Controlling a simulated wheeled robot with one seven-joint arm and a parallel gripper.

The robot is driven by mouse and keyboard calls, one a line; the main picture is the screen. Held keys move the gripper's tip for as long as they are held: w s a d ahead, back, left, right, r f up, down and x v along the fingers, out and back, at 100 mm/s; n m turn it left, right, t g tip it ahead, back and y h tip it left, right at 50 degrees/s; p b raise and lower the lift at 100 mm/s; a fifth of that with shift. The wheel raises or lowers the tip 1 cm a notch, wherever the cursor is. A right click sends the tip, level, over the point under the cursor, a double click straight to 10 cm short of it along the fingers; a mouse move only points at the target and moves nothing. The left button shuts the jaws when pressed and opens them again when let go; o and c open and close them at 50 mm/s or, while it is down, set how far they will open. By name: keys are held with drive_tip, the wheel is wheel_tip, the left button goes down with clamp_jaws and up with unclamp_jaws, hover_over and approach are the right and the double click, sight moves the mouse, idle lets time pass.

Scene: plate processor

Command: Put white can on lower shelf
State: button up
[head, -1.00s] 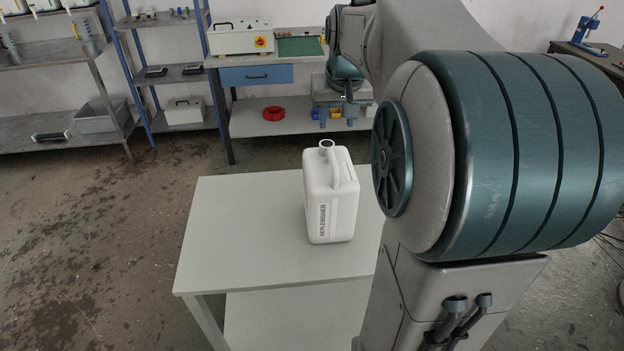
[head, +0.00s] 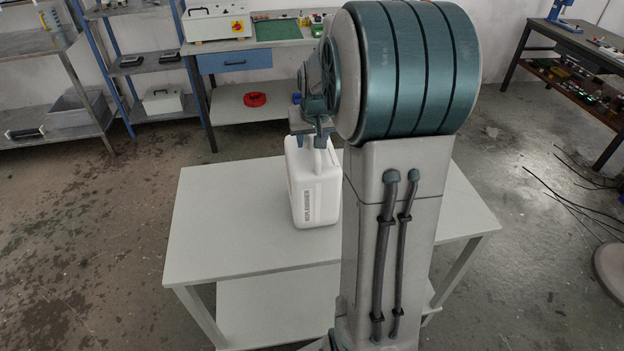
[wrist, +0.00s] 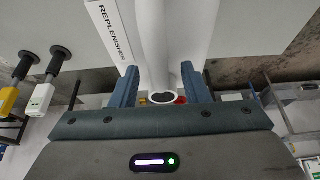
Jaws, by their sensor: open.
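The white can (head: 314,190) stands upright on the top of a light grey table (head: 215,225), with the word REPLENISHER on its side. A lower shelf (head: 270,312) shows under the tabletop. My gripper (head: 312,136) is at the top of the can, by its handle. In the wrist view, the open fingers of my gripper (wrist: 165,85) stand on either side of the can's handle (wrist: 150,45), apart from it.
A workbench with a blue drawer (head: 235,62) and a red ring (head: 255,99) stands behind the table. Metal shelves (head: 60,130) are at the left. A dark bench (head: 570,50) is at the right, with cables (head: 580,195) on the floor. The tabletop left of the can is clear.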

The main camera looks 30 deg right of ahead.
drive_tip(key=shift+f, duration=0.1)
clamp_jaws()
drive_tip(key=shift+r, duration=0.2)
